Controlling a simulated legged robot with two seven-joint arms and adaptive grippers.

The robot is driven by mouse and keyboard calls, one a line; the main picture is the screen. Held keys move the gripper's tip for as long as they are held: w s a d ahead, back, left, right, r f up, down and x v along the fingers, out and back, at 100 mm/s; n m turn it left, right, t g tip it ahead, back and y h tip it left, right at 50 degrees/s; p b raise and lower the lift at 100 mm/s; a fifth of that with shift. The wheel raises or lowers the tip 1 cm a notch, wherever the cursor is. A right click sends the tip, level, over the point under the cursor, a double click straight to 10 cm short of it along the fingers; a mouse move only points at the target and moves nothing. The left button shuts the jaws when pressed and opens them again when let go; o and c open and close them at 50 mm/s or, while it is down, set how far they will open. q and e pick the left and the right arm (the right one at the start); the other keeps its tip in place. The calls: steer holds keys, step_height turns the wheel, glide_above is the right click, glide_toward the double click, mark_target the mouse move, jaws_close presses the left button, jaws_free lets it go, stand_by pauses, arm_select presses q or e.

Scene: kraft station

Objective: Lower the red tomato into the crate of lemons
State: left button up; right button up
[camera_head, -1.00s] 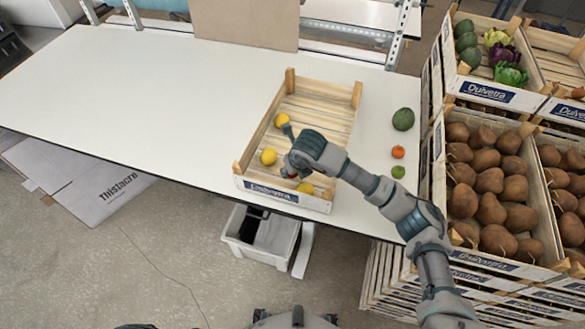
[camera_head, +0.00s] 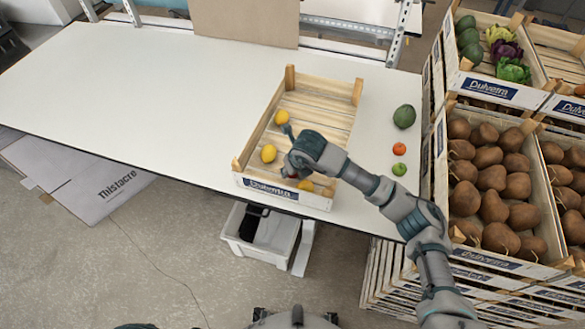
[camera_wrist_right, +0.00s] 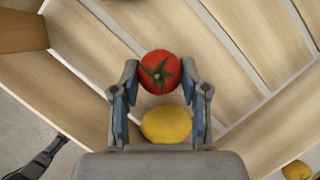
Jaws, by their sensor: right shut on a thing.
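The wooden crate (camera_head: 341,91) stands on the white table, with yellow lemons (camera_head: 268,153) inside along its left and near sides. My right gripper (camera_wrist_right: 160,76) is shut on the red tomato (camera_wrist_right: 160,71), with a fingertip on each side of it. In the right wrist view the tomato is in front of the crate's slats, and a lemon (camera_wrist_right: 166,124) shows between the fingers behind it. I cannot tell whether the tomato touches the crate floor. My left gripper is out of view.
A dark green fruit (camera_head: 404,116), an orange-red fruit (camera_head: 399,149) and a small green fruit (camera_head: 399,169) lie right of the crate. Stacked crates of brown produce (camera_head: 491,180) stand at the right edge. The table's left side is clear.

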steer(key=shift+f+b, duration=0.7)
steer(key=shift+f, duration=0.35)
stand_by(0.5)
steer(key=o, duration=1.1)
steer(key=shift+o, duration=0.2)
steer(key=v, duration=1.2)
steer(key=shift+d, duration=0.1)
